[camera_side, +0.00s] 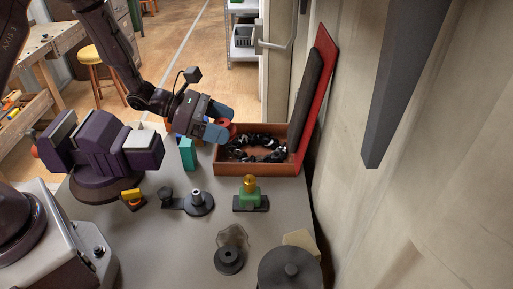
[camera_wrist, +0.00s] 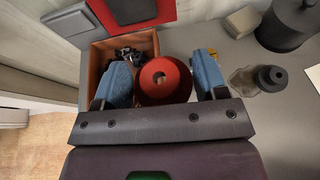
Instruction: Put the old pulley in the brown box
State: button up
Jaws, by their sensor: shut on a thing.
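My gripper (camera_side: 215,122) has blue fingers and is shut on a red, round pulley with a centre hole, the old pulley (camera_wrist: 164,80). In the side view only a small part of the red pulley (camera_side: 232,128) shows between the fingers. The gripper holds it above the left edge of the brown box (camera_side: 262,170). The box is open, with its red lid (camera_side: 317,95) tilted up at the right and a dark pad inside the lid. Black and light small parts lie in the box. In the wrist view the box (camera_wrist: 97,57) is behind the left finger and the pulley.
A purple vise (camera_side: 100,145) stands left of the gripper. A teal block (camera_side: 187,154) stands left of the box. A green piece with a brass top (camera_side: 250,193), a grey shaft base (camera_side: 198,203) and a dark round canister (camera_side: 290,270) stand nearer. A wall borders the right.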

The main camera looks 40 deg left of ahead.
jog(key=w+f, duration=0.4)
jog(key=w, duration=0.5)
send_over(267, 149)
jog(key=f, duration=0.5)
jog(key=shift+s+a, duration=0.1)
jog(key=shift+s, duration=0.15)
jog(key=shift+w+f, duration=0.15)
jog(key=shift+f, duration=0.05)
jog(key=shift+w+f, duration=0.2)
jog(key=shift+f, duration=1.45)
jog(key=shift+f, duration=0.2)
jog(key=o, duration=1.1)
jog(key=shift+c, duration=0.2)
jog(key=shift+r, duration=0.1)
